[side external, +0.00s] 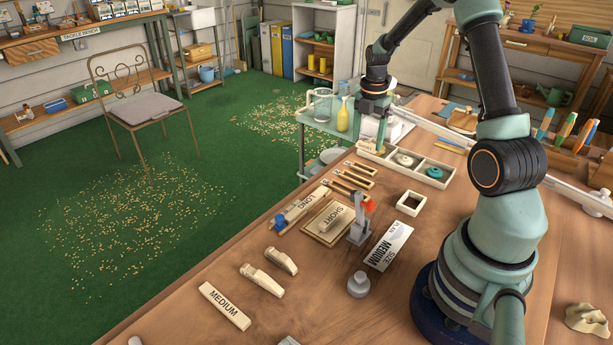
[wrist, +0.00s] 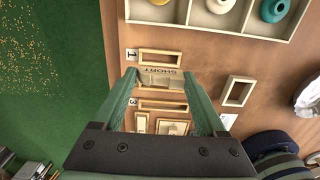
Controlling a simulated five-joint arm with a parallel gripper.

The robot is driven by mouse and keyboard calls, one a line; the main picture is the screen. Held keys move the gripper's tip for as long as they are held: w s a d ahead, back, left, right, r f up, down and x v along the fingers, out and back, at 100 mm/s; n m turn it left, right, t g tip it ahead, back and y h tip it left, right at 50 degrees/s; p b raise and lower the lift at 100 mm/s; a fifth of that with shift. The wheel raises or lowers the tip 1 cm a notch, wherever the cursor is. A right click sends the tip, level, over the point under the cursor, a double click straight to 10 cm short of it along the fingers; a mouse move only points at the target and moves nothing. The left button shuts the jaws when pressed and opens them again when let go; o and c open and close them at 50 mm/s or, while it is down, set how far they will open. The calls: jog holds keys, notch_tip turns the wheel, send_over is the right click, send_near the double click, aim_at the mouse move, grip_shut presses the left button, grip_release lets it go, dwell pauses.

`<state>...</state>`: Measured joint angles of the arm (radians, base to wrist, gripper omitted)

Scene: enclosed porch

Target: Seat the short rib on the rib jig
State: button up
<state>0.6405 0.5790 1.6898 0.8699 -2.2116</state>
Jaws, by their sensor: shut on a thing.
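My gripper (side external: 374,150) is near the back of the bench, over the front-left end of the divided tray. In the wrist view my gripper (wrist: 160,76) has its fingers on both sides of a pale piece lettered SHORT (wrist: 160,72), apparently the short rib. Its lower part is hard to make out. A wooden board (side external: 308,229), which looks like the rib jig, lies nearer the camera with a block lettered SHORT on it. A grey clamp with a red tip (side external: 362,218) stands beside it. My gripper is away from this board.
Several shallow wooden frames (side external: 358,168) lie between tray and board. The divided tray (side external: 432,180) holds round parts.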

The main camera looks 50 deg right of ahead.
aim_at(366, 149)
jog(key=shift+f, duration=2.45)
jog(key=shift+f, duration=0.9)
dwell(0.4)
jog(key=o, duration=0.9)
jog(key=shift+r, duration=0.15)
jog(key=shift+r, duration=3.35)
jog(key=shift+r, duration=0.1)
